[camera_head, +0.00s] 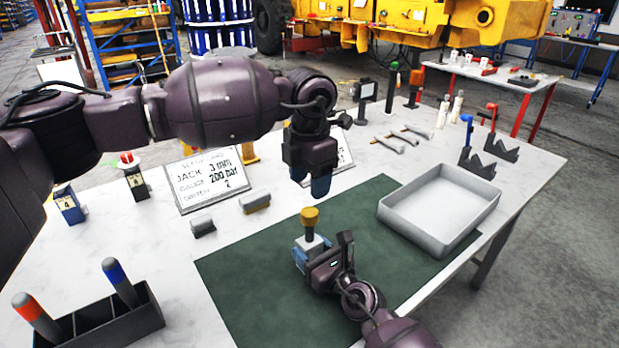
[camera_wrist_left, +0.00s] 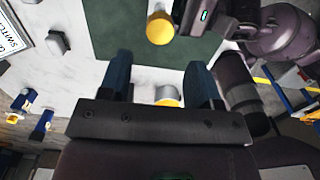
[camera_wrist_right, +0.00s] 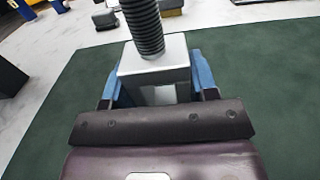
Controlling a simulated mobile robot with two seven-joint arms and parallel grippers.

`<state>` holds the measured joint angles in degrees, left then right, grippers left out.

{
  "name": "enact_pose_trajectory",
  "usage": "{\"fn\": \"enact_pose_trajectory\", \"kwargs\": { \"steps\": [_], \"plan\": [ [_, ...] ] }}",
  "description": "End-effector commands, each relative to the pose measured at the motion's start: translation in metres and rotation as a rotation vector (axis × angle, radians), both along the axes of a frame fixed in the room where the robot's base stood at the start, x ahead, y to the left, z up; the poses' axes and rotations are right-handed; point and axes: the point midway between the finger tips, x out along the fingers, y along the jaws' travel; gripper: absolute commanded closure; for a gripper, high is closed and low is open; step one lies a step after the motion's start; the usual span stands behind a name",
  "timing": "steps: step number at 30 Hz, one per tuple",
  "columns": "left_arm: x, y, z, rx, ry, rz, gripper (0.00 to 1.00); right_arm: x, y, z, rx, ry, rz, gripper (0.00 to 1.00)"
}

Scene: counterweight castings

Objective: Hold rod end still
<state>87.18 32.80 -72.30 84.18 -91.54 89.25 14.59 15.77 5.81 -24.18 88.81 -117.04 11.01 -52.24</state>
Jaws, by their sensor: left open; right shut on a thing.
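A grey block (camera_head: 311,245) stands on the green mat with an upright rod topped by a yellow cap (camera_head: 310,214). In the right wrist view the block (camera_wrist_right: 155,72) carries a dark ribbed rod (camera_wrist_right: 144,25); its top is out of frame. My right gripper (camera_head: 308,258) is shut on the block, with blue fingers on both sides. My left gripper (camera_head: 311,188) is open and empty, pointing down a little above the yellow cap and apart from it. In the left wrist view the cap (camera_wrist_left: 160,28) lies beyond the fingers, not between them.
A grey tray (camera_head: 445,232) stands right of the block on the green mat (camera_head: 245,290). A sign (camera_head: 208,178) and two small grey blocks (camera_head: 203,226) are at left. A black holder (camera_head: 102,322) with red and blue handles is front left. Tools and V-shaped stands (camera_head: 477,163) line the back.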

Motion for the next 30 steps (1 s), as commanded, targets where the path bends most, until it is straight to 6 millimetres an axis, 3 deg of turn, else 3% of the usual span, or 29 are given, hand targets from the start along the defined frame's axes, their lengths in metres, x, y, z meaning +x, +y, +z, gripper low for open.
{"fn": "enact_pose_trajectory", "kwargs": {
  "steps": [14, 30],
  "plan": [
    [0.000, 0.000, -0.007, 0.000, 0.001, -0.001, 0.43, 0.000, 0.000, 0.000, 0.000, 0.000, 0.000, 1.00],
    [0.000, 0.000, -0.072, 0.000, 0.002, -0.001, 0.43, 0.000, 0.000, 0.000, 0.000, 0.000, 0.000, 1.00]
  ]
}}
